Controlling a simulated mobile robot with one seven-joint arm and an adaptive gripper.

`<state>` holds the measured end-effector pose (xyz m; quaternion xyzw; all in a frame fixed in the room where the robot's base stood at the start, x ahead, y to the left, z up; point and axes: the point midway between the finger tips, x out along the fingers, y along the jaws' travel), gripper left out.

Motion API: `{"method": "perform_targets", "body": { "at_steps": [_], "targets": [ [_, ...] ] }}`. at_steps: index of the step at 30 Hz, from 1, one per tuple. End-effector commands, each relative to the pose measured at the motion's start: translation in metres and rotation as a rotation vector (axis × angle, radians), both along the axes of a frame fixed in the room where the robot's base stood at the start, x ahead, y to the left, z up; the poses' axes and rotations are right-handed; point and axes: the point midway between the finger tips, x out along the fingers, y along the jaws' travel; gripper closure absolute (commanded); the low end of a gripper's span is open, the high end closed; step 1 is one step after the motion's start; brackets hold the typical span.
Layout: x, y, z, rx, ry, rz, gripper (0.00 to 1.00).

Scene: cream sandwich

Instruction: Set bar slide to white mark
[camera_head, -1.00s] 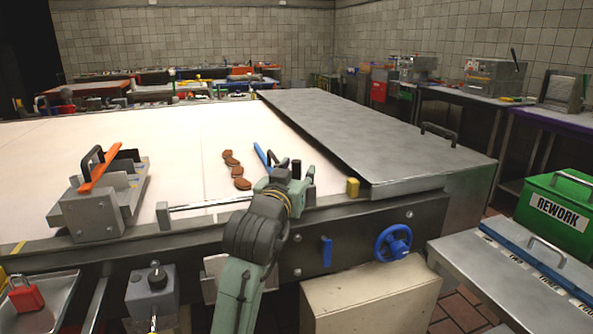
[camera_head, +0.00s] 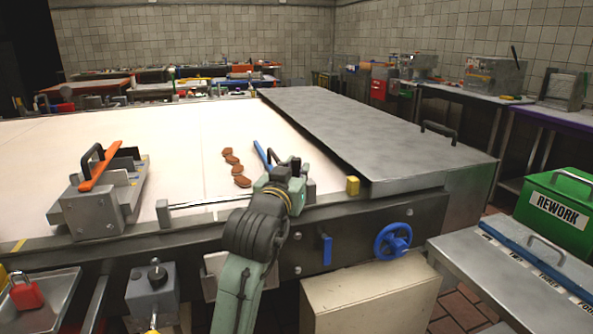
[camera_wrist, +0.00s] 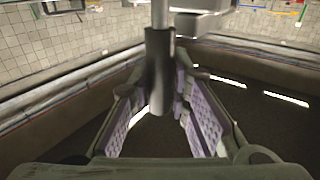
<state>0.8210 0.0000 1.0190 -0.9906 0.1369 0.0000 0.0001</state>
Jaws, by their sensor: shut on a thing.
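My gripper (camera_head: 294,172) is at the near edge of the pale belt. In the wrist view its purple-padded fingers (camera_wrist: 160,110) lie either side of a dark upright cylindrical handle (camera_wrist: 159,65) on a silver stem, and it is shut on that handle. A thin silver rail (camera_head: 198,209) runs along the near edge from a small grey block (camera_head: 163,214) towards my gripper. A blue bar (camera_head: 262,156) slants over the belt just left of my gripper. My arm and gripper hide the foot of the handle and part of the rail. I cannot make out a white mark.
A grey fixture with an orange lever (camera_head: 100,167) stands further left. A blue handwheel (camera_head: 393,241) sits on the front.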

Motion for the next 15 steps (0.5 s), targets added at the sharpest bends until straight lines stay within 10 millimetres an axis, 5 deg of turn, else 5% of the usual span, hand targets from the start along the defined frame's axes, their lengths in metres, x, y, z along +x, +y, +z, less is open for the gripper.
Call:
{"method": "perform_targets", "body": {
  "at_steps": [15],
  "targets": [
    [-0.004, 0.012, 0.000, -0.002, 0.001, 0.003, 1.00]
  ]
}}
